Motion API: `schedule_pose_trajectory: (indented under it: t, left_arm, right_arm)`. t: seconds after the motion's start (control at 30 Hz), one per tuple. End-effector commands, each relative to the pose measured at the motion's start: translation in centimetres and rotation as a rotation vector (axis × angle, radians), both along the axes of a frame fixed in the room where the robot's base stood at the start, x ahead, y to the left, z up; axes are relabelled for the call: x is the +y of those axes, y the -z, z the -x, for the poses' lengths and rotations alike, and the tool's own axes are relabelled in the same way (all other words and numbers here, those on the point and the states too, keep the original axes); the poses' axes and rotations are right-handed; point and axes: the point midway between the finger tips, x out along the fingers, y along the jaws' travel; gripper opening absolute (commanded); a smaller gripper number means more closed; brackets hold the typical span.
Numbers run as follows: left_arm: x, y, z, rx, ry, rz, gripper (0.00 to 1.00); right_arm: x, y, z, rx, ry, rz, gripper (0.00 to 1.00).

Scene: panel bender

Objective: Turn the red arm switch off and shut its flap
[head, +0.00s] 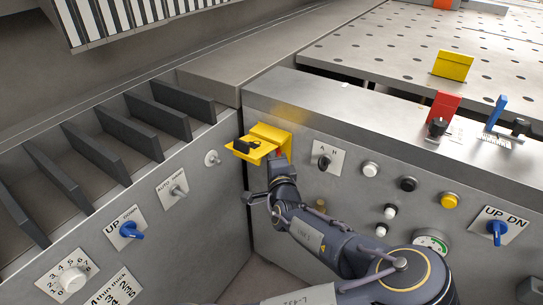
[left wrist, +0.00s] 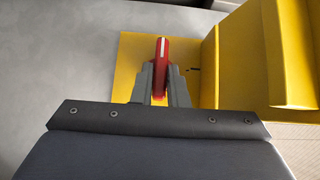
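The red arm switch (left wrist: 161,50) stands out from a yellow plate (left wrist: 128,65) in the left wrist view, with a white line along its lever. My left gripper (left wrist: 160,88) has one finger on each side of the lever and appears shut on it. In the head view, only a sliver of red shows by my left gripper (head: 279,160). The yellow flap (head: 243,151) stands open, sticking out from the panel to the left of the gripper, with a black part on it. It also shows at the right of the left wrist view (left wrist: 240,60). My right gripper is not in view.
Right of my left gripper, the panel face carries a black rotary knob (head: 324,162), several push buttons and a blue UP/DN switch (head: 497,229). The left panel has a blue switch (head: 130,229). A red block (head: 444,106) stands on the ledge.

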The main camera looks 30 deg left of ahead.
Motion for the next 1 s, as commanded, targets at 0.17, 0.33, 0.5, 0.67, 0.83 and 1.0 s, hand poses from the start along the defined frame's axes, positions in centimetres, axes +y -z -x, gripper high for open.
schedule_pose_trajectory:
  t: [0.17, 0.33, 0.5, 0.67, 0.83, 1.0]
  left_arm:
    - [0.0, 0.1, 0.0, 0.002, -0.001, 0.001, 0.35]
    - [0.0, 0.0, 0.0, 0.0, -0.001, 0.0, 0.35]
    - [-0.4, 0.0, 0.3, 0.001, 0.001, -0.001, 0.35]
    - [-2.0, -0.1, 2.2, 0.001, 0.003, -0.003, 0.35]
    - [-3.9, -0.2, 4.4, 0.0, 0.004, -0.004, 0.35]
    - [-4.9, -0.1, 5.7, 0.0, 0.001, -0.001, 0.35]
  right_arm:
    - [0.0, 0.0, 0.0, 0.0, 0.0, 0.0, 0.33]
    - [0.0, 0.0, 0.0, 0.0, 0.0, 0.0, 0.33]
    - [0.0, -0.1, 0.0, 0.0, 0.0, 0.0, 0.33]
    - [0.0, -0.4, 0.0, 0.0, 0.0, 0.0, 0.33]
    - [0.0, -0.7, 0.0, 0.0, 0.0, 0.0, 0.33]
    - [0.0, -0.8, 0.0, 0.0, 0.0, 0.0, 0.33]
